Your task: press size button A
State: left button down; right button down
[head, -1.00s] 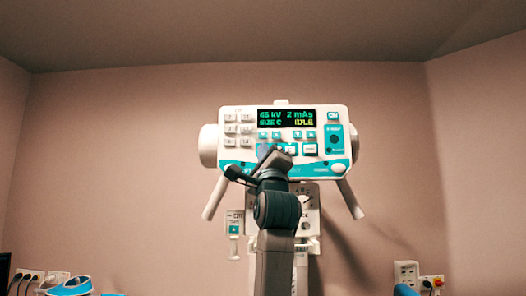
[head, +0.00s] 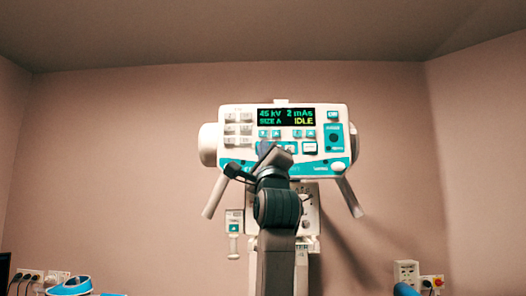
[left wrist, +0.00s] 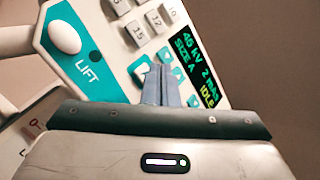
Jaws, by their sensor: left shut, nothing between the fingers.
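The control panel (head: 228,160) is white and teal, with a dark display (head: 287,117) that reads 45 kV, 2 mAs, SIZE A, IDLE. The display also shows in the left wrist view (left wrist: 197,70), tilted. My left gripper (head: 265,147) is in front of the panel's lower row of teal buttons, its fingers shut and empty. In the left wrist view its blue-grey fingertips (left wrist: 160,72) are at the panel, over or beside a teal-edged button (left wrist: 140,70). The fingers and arm hide part of that row, and I cannot read the label or see whether they touch. My right gripper is not in view.
Grey number keys (head: 239,130) are on the panel's left, and a white knob (head: 338,167) is at its lower right. Handles (head: 215,196) slope down from both sides. Wall sockets (head: 406,272) are low at the right. The wall around the panel is bare.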

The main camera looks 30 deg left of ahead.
pick_arm(q)
jog(key=s+d, duration=0.1)
jog(key=s+b, duration=0.1)
jog(key=s, duration=0.1)
jog(key=s+d, duration=0.1)
jog(key=shift+s+d, duration=0.15)
jog(key=shift+d, duration=0.15)
jog(key=shift+f, duration=0.1)
dwell(0.9)
